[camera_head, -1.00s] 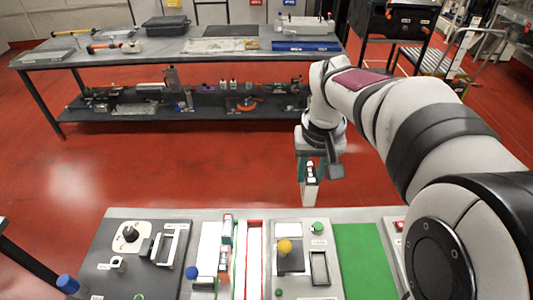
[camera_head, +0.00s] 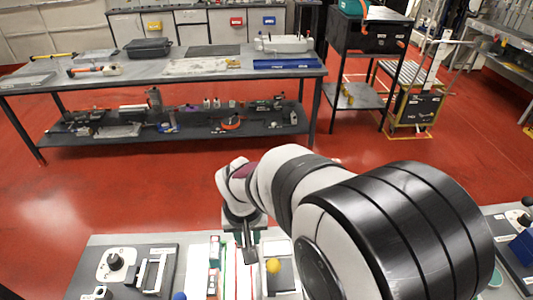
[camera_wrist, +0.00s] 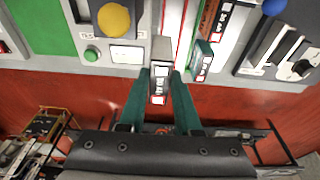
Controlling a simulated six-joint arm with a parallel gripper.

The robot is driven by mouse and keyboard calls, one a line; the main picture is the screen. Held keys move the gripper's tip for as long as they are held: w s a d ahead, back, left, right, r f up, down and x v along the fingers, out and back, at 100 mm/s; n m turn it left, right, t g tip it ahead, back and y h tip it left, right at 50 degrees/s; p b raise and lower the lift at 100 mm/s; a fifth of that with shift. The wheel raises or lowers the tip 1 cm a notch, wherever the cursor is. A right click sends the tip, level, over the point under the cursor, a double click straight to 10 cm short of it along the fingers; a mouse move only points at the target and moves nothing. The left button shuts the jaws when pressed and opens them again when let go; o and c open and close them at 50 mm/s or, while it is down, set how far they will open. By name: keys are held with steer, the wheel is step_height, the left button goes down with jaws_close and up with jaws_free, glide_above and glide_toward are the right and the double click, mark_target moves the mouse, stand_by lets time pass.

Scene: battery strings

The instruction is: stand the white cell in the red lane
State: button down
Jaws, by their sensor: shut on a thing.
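My gripper (camera_wrist: 160,76) is shut on the white cell (camera_wrist: 161,52), with one teal finger on each side of it in the wrist view. The cell has a dark label with white print. In that view it is held at the near end of the red lane (camera_wrist: 176,18), a pale strip with red edges. Whether it touches the lane floor cannot be told.
A green-sided cell (camera_wrist: 201,60) stands left of the lanes in the head view, with more cells beside it. A yellow knob (camera_head: 273,265) is close on the right. A black fixture (camera_head: 115,262) is at the left. A long bench (camera_head: 150,65) stands behind.

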steer(key=shift+s+a+f, duration=0.2)
steer(key=shift+a+f, duration=0.15)
steer(key=shift+a, duration=0.15)
steer(key=shift+s+a+f, duration=0.15)
steer(key=shift+a+f, duration=0.15)
steer(key=shift+a, duration=0.15)
steer(key=shift+f, duration=0.1)
steer(key=shift+f, duration=4.2)
steer(key=shift+f, duration=0.15)
steer(key=c, duration=0.5)
jaws_free()
steer(key=s+r, duration=0.1)
steer(key=r, duration=0.4)
steer(key=s+r, duration=0.1)
steer(key=r, duration=0.4)
steer(key=s+r, duration=0.1)
steer(key=r, duration=0.4)
steer(key=shift+s+r, duration=0.15)
steer(key=shift+r, duration=0.05)
